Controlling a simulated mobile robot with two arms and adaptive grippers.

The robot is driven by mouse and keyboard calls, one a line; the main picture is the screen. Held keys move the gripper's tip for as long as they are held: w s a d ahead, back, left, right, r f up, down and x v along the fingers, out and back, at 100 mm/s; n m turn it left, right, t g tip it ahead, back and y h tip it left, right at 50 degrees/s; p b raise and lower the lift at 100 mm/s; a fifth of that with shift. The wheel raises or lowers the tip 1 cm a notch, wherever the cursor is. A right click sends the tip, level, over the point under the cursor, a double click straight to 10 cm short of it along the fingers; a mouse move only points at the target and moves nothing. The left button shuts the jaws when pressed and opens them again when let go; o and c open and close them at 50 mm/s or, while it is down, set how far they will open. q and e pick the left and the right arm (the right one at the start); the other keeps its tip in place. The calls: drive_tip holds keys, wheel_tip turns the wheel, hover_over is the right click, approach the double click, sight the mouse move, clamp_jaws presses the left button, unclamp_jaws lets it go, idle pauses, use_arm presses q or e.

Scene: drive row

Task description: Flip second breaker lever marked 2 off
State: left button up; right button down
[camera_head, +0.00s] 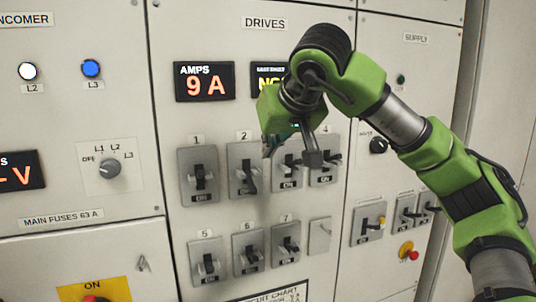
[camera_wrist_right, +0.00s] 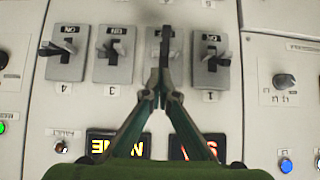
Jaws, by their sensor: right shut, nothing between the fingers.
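Breaker 2 (camera_head: 235,165) is a grey plate in the top row of the drives panel. Its black lever (camera_head: 250,182) looks tilted down over the lower part of the plate, where its ON mark is at least partly covered. My right gripper (camera_head: 268,152) is shut and empty, just right of breaker 2's upper part. In the wrist view, which is upside down, my right gripper (camera_wrist_right: 164,85) is shut in front of breaker 2 (camera_wrist_right: 151,68) and hides much of it. I cannot tell whether the fingertips touch the lever. My left gripper is not in view.
Breaker 1 (camera_head: 185,165) is to the left; breakers 3 (camera_head: 280,170) and 4 (camera_head: 318,172) are to the right, partly behind my arm. A lower row holds breakers 5 (camera_head: 200,250), 6 (camera_head: 240,245) and 7 (camera_head: 278,235). The amps display (camera_head: 205,82) reads 9 A.

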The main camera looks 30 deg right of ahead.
drive_tip(key=s+a+r+b, duration=0.1)
drive_tip(key=s+a+r, duration=0.1)
drive_tip(key=s, duration=0.3)
drive_tip(key=shift+s, duration=0.35)
drive_tip(key=shift+a, duration=0.2)
